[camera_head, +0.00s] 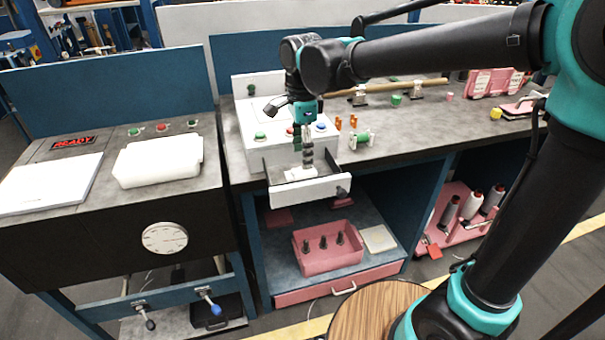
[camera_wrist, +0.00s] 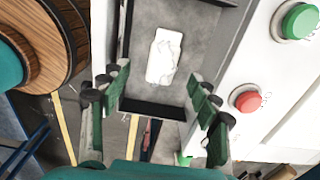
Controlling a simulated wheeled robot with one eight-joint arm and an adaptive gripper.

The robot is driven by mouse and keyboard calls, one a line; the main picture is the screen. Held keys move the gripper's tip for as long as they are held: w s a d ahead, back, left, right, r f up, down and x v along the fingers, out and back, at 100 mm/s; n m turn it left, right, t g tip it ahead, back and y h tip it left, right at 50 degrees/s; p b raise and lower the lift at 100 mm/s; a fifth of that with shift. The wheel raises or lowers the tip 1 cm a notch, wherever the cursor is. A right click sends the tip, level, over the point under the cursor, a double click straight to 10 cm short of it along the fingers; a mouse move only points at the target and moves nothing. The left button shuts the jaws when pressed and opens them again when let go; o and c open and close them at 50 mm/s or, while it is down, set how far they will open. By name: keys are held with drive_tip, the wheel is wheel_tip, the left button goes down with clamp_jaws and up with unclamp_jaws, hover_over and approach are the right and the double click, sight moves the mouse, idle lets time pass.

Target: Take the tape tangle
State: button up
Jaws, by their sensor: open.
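The tape tangle (camera_wrist: 164,56) is a flat, white, crumpled piece lying on the grey floor of a pulled-out drawer (camera_head: 310,190). In the head view the tangle (camera_head: 298,174) is a small white patch just behind the drawer's white front, partly covered by my gripper. My gripper (camera_head: 303,158) hangs pointing down over the drawer. In the wrist view my gripper's green fingers (camera_wrist: 157,88) are spread apart, with nothing between them. The tangle lies beyond the fingertips, roughly centred between them and towards the top of the picture. I cannot tell the exact height gap.
The drawer's walls stand close around the tangle. The white control box (camera_head: 262,125) has a green button (camera_wrist: 300,20) and a red button (camera_wrist: 247,100). Below is a pink bin (camera_head: 328,250) with several dark spools. A white block (camera_head: 158,160) lies on the left bench.

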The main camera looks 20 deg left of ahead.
sight(301, 174)
drive_tip(key=shift+w+f, duration=0.15)
drive_tip(key=shift+f, duration=1.2)
drive_tip(key=shift+w+f, duration=0.15)
drive_tip(key=shift+f, duration=1.15)
drive_tip(key=shift+c, duration=0.2)
drive_tip(key=c, duration=1)
